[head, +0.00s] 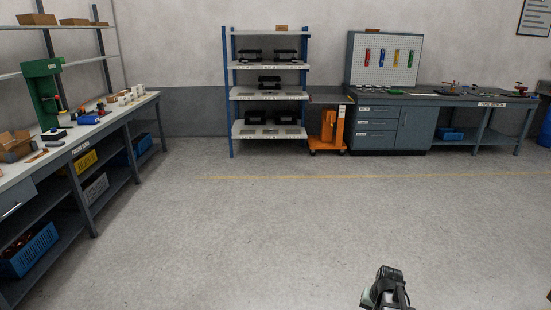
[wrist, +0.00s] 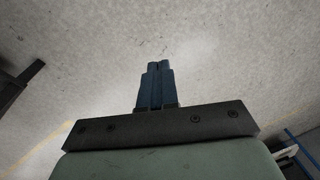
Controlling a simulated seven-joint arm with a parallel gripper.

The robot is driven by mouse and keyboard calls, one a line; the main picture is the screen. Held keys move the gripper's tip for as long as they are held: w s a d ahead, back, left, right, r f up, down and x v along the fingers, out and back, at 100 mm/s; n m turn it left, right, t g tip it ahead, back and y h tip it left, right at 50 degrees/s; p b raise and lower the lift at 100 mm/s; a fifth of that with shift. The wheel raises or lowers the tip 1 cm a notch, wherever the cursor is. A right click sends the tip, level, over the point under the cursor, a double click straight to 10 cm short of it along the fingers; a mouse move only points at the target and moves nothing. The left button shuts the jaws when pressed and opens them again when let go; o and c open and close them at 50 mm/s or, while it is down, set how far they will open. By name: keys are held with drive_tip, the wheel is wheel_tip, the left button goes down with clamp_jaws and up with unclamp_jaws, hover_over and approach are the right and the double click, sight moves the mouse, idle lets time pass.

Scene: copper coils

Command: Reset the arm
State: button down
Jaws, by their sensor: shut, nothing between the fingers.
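My gripper (wrist: 159,66) shows in the wrist view with its two blue fingers together and nothing between them. It is over bare grey floor. In the head view, part of my arm (head: 386,288) shows at the bottom, right of the middle. The fingertips cannot be made out there. The arm is apart from all benches and shelves.
A long workbench (head: 22,172) with tools and bins runs along the left. A blue-framed shelf (head: 270,93) with black items, an orange lift (head: 327,130) and a grey bench (head: 417,96) stand at the back wall. The floor (head: 250,235) between is clear.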

drive_tip(key=s+a+f+n+g+h, duration=0.1)
drive_tip(key=s+a+f+n, duration=0.15)
drive_tip(key=a, duration=0.55)
drive_tip(key=s+a+f+n, duration=0.1)
drive_tip(key=s+a+n, duration=0.15)
drive_tip(key=a, duration=0.45)
drive_tip(key=s+f+g, duration=0.3)
drive_tip(key=s+f, duration=0.7)
drive_tip(key=s, duration=0.5)
drive_tip(key=s+f+g, duration=0.4)
drive_tip(key=s+f, duration=0.6)
drive_tip(key=s, duration=0.5)
drive_tip(key=shift+f, duration=0.15)
